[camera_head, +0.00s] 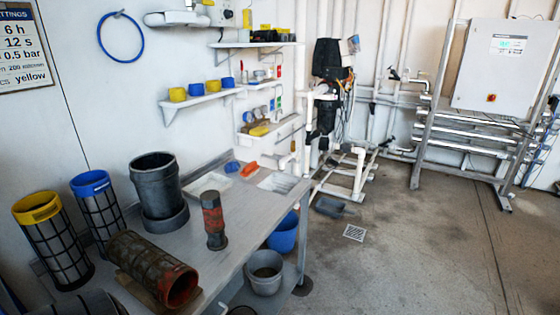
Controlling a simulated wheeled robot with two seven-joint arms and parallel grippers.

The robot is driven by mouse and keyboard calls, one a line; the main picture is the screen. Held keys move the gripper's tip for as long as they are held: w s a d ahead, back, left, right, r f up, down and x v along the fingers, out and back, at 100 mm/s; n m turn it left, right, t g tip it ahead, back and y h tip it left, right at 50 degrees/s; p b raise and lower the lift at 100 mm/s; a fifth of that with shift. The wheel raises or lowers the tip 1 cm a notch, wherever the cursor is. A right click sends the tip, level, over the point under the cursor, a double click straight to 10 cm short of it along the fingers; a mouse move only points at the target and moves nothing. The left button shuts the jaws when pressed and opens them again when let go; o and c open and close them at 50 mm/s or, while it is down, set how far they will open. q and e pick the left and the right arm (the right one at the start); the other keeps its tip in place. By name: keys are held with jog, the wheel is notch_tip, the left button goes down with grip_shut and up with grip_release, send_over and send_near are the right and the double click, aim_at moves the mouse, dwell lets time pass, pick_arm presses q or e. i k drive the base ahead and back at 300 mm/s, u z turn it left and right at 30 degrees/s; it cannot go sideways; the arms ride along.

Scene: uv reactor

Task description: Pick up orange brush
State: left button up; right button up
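A small orange object (250,169), which looks like the orange brush, lies on the far part of the grey workbench (190,245), near the wall. It is too small to make out bristles or handle. A small blue object (232,166) lies just left of it, apart from it. A white tray or basin (208,185) is to the front left of the orange object, and another basin (278,183) is to its right. Neither my left nor my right gripper shows in the head view.
A dark cylinder with a worn red band (213,222) stands mid-bench. A dark grey pot (158,190), yellow-topped (55,240) and blue-topped (98,205) mesh cylinders and a rusty lying cylinder (150,268) crowd the left. Buckets (265,275) sit below. Floor at right is largely clear.

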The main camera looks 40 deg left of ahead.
aim_at(250, 170)
jog(key=i, duration=3.25)
jog(key=u, duration=3.8)
